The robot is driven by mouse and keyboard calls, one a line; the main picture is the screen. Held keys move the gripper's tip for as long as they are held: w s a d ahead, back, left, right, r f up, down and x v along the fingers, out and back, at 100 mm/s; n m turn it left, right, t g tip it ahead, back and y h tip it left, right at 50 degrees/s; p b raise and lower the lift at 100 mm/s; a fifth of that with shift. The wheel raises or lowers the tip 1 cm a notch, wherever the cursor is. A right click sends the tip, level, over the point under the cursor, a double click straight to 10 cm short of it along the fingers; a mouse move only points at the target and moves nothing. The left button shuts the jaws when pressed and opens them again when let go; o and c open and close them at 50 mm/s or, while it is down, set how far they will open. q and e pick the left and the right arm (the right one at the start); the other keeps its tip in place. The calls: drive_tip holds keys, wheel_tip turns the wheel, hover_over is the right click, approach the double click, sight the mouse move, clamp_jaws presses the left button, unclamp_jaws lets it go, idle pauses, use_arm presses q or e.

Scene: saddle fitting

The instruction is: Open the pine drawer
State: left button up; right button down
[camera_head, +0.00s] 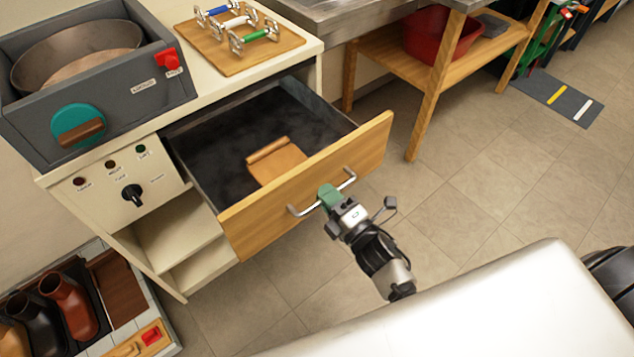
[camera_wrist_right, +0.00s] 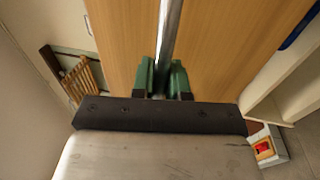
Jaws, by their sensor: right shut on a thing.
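The pine drawer (camera_head: 310,184) stands pulled out from the cream cabinet, with its dark interior showing in the head view. A tan wooden piece (camera_head: 277,163) lies inside it. A metal bar handle (camera_head: 298,210) runs across the drawer front. My right gripper (camera_head: 330,196), with green fingers, is shut on the middle of the handle. In the right wrist view the handle (camera_wrist_right: 171,35) passes between the green fingers (camera_wrist_right: 160,78), in front of the pine front (camera_wrist_right: 220,40). My left gripper is not in view.
A grey box with a round pan (camera_head: 75,55) and a wooden board with coloured-grip tools (camera_head: 240,45) stand on the cabinet top. A control panel with a black knob (camera_head: 132,194) is left of the drawer. Boots (camera_head: 70,305) stand lower left.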

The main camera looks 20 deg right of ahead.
drive_tip(key=shift+r+p+v, duration=0.1)
drive_tip(key=shift+r+v, duration=0.05)
drive_tip(key=shift+v, duration=0.75)
drive_tip(key=shift+r+p+v, duration=0.1)
drive_tip(key=shift+r+v, duration=0.1)
drive_tip(key=shift+v, duration=0.7)
drive_tip(key=shift+r+p+v, duration=0.1)
drive_tip(key=shift+r+v, duration=0.05)
drive_tip(key=shift+v, duration=0.7)
drive_tip(key=shift+s, duration=0.1)
drive_tip(key=c, duration=1.1)
unclamp_jaws()
drive_tip(key=shift+c, duration=0.2)
drive_tip(key=b+v, duration=0.1)
drive_tip(key=v, duration=1)
